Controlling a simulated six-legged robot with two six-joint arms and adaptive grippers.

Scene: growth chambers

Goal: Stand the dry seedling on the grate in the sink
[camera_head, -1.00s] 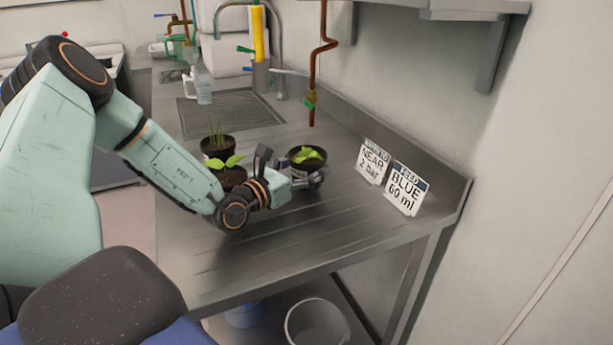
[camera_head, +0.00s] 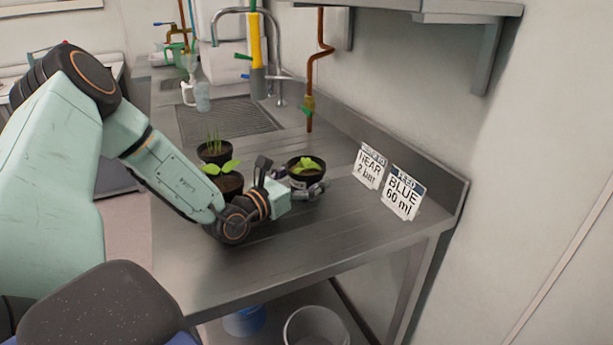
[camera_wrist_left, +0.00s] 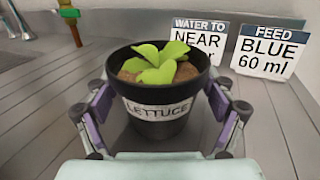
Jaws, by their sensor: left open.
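A black pot labelled LETTUCE (camera_wrist_left: 158,120) holds a small bright green seedling in light brown soil. It stands upright on the steel counter, also in the head view (camera_head: 305,177). My left gripper (camera_head: 308,192) is open around it, one finger on each side in the wrist view (camera_wrist_left: 160,110); whether they touch it I cannot tell. Two more black pots stand left of it: a leafy seedling in dark soil (camera_head: 230,186) and a grassy one (camera_head: 215,152). The sink grate (camera_head: 228,118) is dark mesh, bare, farther back. My right gripper is not in view.
Signs reading WATER TO NEAR 2 bar (camera_head: 369,166) and FEED BLUE 60 ml (camera_head: 403,193) stand by the wall on the right. A tap (camera_head: 277,60) and a copper pipe (camera_head: 318,60) rise behind. A bottle (camera_head: 202,97) stands beyond the grate.

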